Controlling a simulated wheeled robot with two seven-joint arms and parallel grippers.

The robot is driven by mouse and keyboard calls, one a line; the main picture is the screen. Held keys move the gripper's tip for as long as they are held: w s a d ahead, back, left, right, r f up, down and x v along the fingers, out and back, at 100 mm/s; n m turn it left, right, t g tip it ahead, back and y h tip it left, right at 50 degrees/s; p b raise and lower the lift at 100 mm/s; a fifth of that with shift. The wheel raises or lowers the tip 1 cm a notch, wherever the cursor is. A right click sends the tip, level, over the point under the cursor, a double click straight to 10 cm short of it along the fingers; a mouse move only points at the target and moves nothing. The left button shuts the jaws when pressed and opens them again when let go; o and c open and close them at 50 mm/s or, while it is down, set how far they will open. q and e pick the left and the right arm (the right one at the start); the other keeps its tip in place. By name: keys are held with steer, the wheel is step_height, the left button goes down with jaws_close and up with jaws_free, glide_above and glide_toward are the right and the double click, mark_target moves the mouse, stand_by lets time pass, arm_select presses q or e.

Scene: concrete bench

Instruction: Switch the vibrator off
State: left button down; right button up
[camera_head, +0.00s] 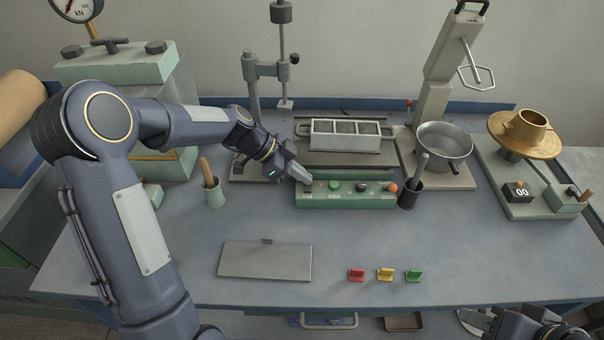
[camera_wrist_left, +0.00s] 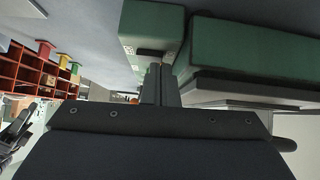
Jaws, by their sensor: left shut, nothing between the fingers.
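The vibrator's green control box (camera_head: 345,201) stands on the bench in front of the vibrating table (camera_head: 330,157), which carries a three-part metal mould (camera_head: 346,134). Its panel has a green button (camera_head: 334,185), a black knob (camera_head: 361,187) and an orange-red button (camera_head: 393,187). My left gripper (camera_head: 306,179) is shut and empty, its tips at the panel's left end. They hide that part of the panel, and I cannot tell whether they touch it. In the left wrist view the shut fingers (camera_wrist_left: 160,84) point at the green box (camera_wrist_left: 151,29). My right gripper (camera_head: 525,324) is partly visible at the bottom right.
A dark cup with a tool (camera_head: 410,193) stands right of the box, and a pale cup (camera_head: 214,192) stands left. A metal plate (camera_head: 265,262) and red (camera_head: 356,274), yellow (camera_head: 385,274) and green (camera_head: 414,275) tags lie in front. The bench between is clear.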

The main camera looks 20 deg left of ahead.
arm_select(q)
steer(key=shift+f, duration=0.1)
steer(key=shift+s, duration=0.35)
steer(key=shift+s+d+r+b, duration=0.2)
steer(key=shift+s+r+b, duration=0.05)
steer(key=shift+s+b, duration=0.15)
steer(key=v, duration=0.7)
steer(key=shift+a+r, duration=0.3)
